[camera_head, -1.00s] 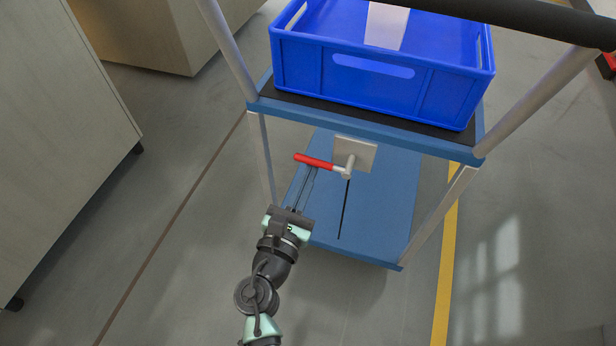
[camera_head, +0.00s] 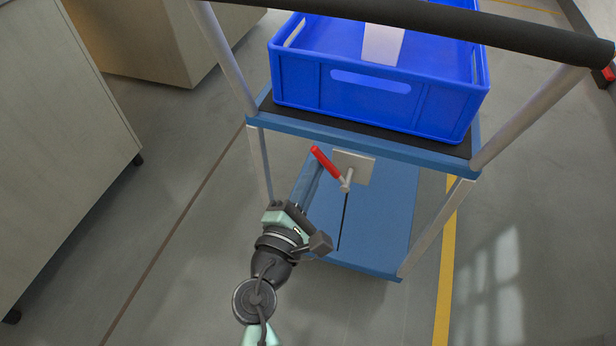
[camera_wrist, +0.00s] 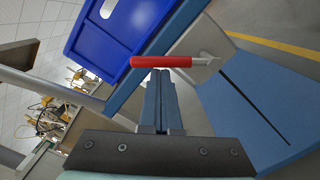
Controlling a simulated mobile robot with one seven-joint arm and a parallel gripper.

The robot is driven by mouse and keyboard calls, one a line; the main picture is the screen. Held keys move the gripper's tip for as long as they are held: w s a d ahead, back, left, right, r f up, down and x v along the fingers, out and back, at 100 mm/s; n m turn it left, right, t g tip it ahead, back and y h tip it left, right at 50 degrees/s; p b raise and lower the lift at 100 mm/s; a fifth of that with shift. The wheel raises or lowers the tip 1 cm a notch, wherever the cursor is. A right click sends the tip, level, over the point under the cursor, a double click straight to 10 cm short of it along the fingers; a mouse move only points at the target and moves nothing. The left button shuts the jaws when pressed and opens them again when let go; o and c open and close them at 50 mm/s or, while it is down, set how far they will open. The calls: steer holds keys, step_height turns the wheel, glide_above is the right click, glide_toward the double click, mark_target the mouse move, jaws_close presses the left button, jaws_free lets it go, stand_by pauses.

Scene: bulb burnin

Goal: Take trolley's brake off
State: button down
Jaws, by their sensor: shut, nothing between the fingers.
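The trolley's brake lever has a red handle (camera_head: 325,165) on a grey pivot (camera_head: 346,184), mounted on a pale plate (camera_head: 356,168) below the upper deck. The handle slants up and to the left from the pivot. My gripper (camera_head: 315,172) is shut and empty, its fingers reaching up to the handle from below. In the wrist view the red handle (camera_wrist: 160,62) lies across just beyond the fingertips (camera_wrist: 159,75). I cannot tell whether they touch. A dark slot or rod runs down from the pivot.
The trolley's upper deck (camera_head: 365,145) carries a blue crate (camera_head: 370,95) with a white box (camera_head: 383,45) in it. Trolley posts (camera_head: 222,55) stand on both sides, and a black push bar (camera_head: 500,32) crosses above. A grey cabinet (camera_head: 60,140) stands left; floor between is clear.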

mark_target(333, 172)
steer(key=m, duration=0.1)
steer(key=d+r+m, duration=0.1)
steer(key=m, duration=0.1)
steer(key=shift+s+d+r+m, duration=0.25)
steer(key=shift+d+r+m, duration=0.05)
steer(key=shift+m, duration=0.1)
steer(key=shift+s+d+r+m, duration=0.2)
steer(key=shift+d+m, duration=0.3)
steer(key=shift+m, duration=0.4)
steer(key=shift+s+d+r+m, duration=0.1)
steer(key=shift+d+r+m, duration=0.25)
steer(key=shift+m, duration=0.55)
steer(key=shift+d+f, duration=0.1)
